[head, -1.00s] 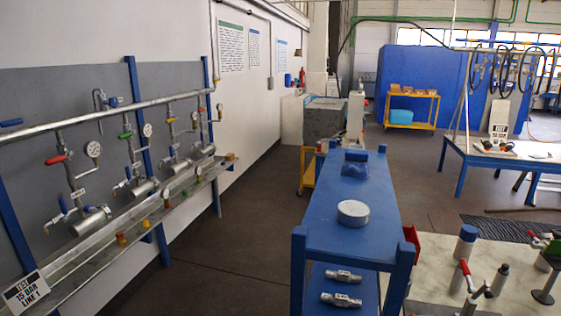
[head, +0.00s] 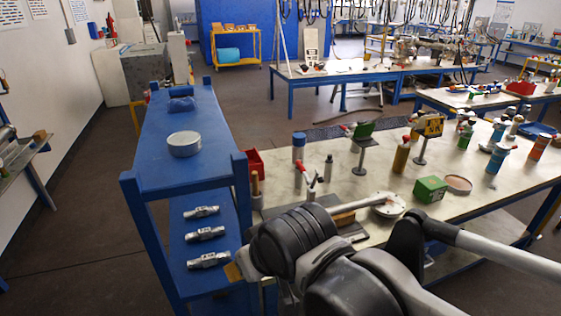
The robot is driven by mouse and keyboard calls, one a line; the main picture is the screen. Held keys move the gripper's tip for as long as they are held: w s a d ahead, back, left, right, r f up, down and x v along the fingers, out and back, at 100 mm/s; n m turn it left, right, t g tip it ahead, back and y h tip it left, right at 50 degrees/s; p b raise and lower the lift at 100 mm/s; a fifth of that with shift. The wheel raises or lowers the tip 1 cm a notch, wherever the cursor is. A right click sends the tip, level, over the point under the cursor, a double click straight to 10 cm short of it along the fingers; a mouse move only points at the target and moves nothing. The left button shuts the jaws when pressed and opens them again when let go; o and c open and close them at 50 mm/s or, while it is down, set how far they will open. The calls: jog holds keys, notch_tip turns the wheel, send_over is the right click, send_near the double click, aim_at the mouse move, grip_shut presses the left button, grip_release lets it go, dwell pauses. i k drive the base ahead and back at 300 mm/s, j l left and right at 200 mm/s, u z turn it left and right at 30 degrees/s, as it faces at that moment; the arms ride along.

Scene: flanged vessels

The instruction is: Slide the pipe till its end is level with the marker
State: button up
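A short pale rod (head: 362,203), which may be the pipe, lies on the bench beside a round white disc (head: 388,206). Its near end is hidden behind my arm. My dark arm fills the bottom middle of the head view, over the bench's near edge. No gripper fingers can be made out, and what they may hold cannot be seen.
A blue shelf rack (head: 150,165) stands left of the bench, with a round tin (head: 185,143) on top and several metal fittings below. A red-handled valve (head: 308,177), a green box (head: 430,189) and several bottles stand on the bench (head: 480,205). The floor left of the rack is clear.

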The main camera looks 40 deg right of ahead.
aim_at(379, 199)
jog(key=z, duration=1.3)
